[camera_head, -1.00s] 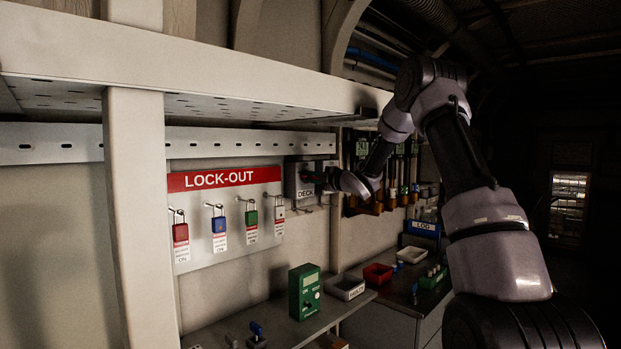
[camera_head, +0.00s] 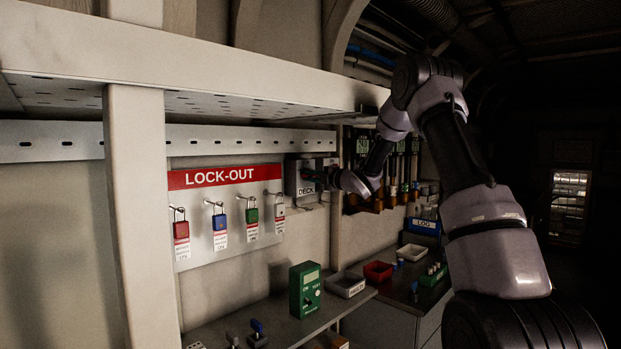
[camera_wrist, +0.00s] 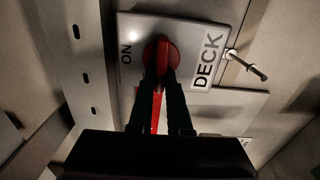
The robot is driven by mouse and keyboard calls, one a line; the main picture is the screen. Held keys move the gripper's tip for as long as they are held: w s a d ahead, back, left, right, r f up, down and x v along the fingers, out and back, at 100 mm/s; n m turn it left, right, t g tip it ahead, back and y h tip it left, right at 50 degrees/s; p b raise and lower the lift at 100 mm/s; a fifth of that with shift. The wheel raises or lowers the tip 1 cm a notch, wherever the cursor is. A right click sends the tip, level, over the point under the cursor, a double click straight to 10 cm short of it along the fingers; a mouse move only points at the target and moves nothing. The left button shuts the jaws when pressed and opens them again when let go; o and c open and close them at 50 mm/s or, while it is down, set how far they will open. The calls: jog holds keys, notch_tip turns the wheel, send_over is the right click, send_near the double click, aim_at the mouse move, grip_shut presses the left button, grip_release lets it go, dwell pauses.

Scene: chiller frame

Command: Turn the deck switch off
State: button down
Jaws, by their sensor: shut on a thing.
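The deck switch is a grey box (camera_head: 296,183) labelled DECK on the wall, just right of the lock-out board. In the wrist view its plate (camera_wrist: 199,22) carries a red rotary knob (camera_wrist: 161,45), an ON label on the left and a small bright spot near it. My gripper (camera_wrist: 161,76) is shut on the red knob, one dark finger on each side of its handle. The handle's red length shows between the fingers, running down the picture. In the head view my gripper (camera_head: 314,175) reaches the box from the right and hides part of its front.
The lock-out board (camera_head: 190,255) holds several padlocks left of the switch. A metal hook or rod (camera_wrist: 246,65) sticks out right of the plate. Below are a green tester box (camera_head: 304,291) and trays on a bench. A thick beam (camera_head: 200,65) runs above.

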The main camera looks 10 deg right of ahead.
jog(key=c, duration=0.9)
grip_release()
jog(key=shift+f, duration=0.1)
jog(key=shift+o, duration=0.2)
jog(key=v, duration=1.1)
